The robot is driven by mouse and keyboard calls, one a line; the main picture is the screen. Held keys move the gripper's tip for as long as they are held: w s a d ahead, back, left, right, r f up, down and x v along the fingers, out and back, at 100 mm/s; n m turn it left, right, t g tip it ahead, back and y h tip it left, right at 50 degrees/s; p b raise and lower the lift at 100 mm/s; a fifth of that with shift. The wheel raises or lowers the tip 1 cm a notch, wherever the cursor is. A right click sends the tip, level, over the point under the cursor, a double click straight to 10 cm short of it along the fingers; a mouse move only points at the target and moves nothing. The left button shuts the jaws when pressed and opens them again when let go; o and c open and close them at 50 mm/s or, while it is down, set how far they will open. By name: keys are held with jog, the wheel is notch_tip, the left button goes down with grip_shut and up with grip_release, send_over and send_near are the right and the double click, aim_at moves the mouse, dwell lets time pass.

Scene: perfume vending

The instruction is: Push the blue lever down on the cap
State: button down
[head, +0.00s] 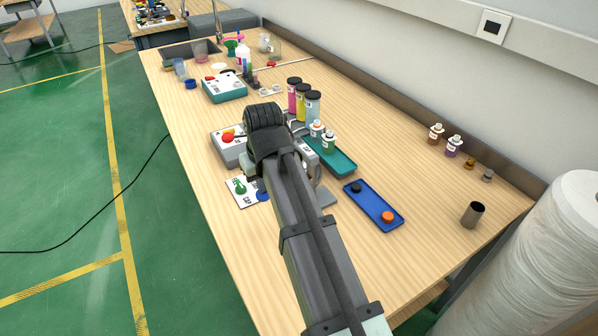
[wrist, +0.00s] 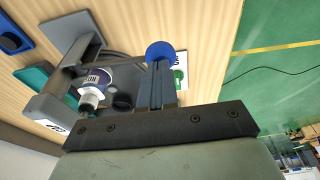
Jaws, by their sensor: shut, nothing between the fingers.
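My gripper (wrist: 157,68) is shut and empty in the wrist view. Its fingertips are at the edge of a round blue lever end (wrist: 160,52); I cannot tell whether they touch. A bit of blue (head: 263,195) also shows beside my arm in the head view. A small bottle with a white label and a pale nozzle cap (wrist: 88,95) sits in a grey machine (wrist: 70,95), left of my fingers in the wrist view. In the head view my arm covers the gripper, the bottle and most of the machine (head: 226,152).
A white card with a green picture (head: 240,188) lies near the table's front edge. Right of my arm are a teal tray (head: 343,163) with two small bottles and a blue tray (head: 380,212). Tall coloured bottles (head: 302,98) stand behind. The table's right part is mostly clear.

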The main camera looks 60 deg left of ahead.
jog(key=shift+f, duration=1.15)
jog(key=shift+r, duration=3.95)
